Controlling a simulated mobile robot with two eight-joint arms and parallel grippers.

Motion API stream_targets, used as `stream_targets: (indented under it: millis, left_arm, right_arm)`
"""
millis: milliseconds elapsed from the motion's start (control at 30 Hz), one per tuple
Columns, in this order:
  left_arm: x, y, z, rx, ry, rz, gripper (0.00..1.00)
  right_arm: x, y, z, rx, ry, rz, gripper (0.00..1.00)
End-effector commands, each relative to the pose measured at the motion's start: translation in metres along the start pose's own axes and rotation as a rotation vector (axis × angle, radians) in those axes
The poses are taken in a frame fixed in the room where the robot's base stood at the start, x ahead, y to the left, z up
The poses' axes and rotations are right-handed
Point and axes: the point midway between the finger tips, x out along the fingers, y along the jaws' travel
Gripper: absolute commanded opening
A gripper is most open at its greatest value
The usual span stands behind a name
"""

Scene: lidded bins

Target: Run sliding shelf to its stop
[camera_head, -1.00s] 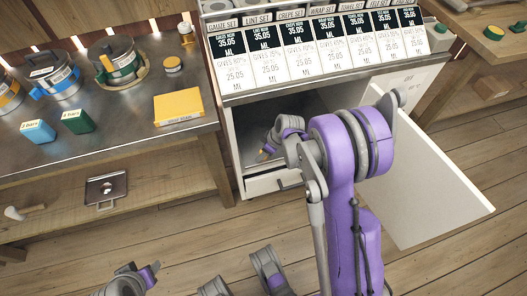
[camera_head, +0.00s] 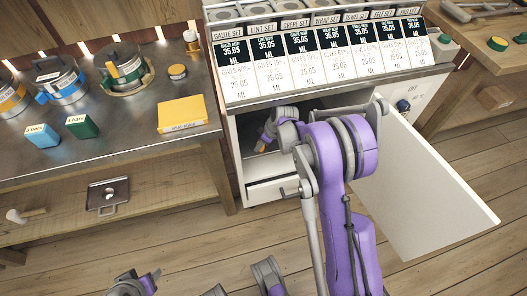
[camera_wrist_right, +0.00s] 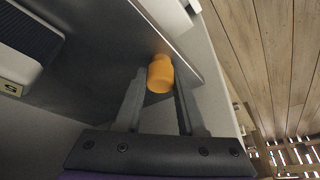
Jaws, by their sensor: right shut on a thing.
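My right gripper (camera_head: 264,146) reaches through the open front of the white cabinet (camera_head: 240,180) below the price labels. In the right wrist view its two fingers (camera_wrist_right: 158,82) stand on both sides of an orange knob-like piece (camera_wrist_right: 160,74) and are shut on it. The knob sits by a pale panel edge. A dark flat surface (camera_wrist_right: 100,55) lies beside it; I cannot tell for sure that this is the sliding shelf. My arm hides much of the cabinet's inside in the head view. Purple and grey arm parts show at the bottom edge, but no left gripper can be made out.
The cabinet door (camera_head: 425,185) stands wide open to the right. A low drawer front (camera_head: 272,190) with a handle is under the opening. A metal-topped table (camera_head: 110,130) with tins and boxes is to the left. The wooden floor in front is partly clear.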

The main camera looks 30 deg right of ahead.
Motion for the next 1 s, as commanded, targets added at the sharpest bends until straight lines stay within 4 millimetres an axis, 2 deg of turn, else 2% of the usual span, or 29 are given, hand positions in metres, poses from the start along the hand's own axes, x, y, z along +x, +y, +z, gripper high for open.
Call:
stream_targets:
  millis: [233,267,400,767,1000]
  left_arm:
    - [0.0,0.0,0.0,0.0,0.0,0.0,0.5]
    - [0.0,0.0,0.0,0.0,0.0,0.0,0.5]
    - [0.0,0.0,0.0,0.0,0.0,0.0,0.5]
    - [0.0,0.0,0.0,0.0,0.0,0.0,0.5]
    - [-0.001,0.0,0.0,0.0,0.0,0.0,0.5]
  right_arm:
    - [0.0,0.0,0.0,0.0,-0.001,-0.001,0.0]
    - [0.0,0.0,0.0,0.0,-0.001,-0.001,0.42]
    - [0.0,0.0,0.0,0.0,-0.001,-0.001,0.67]
    - [-0.001,-0.002,0.002,0.0,-0.001,0.0,0.69]
    - [-0.01,-0.024,0.022,0.0,-0.001,-0.001,0.69]
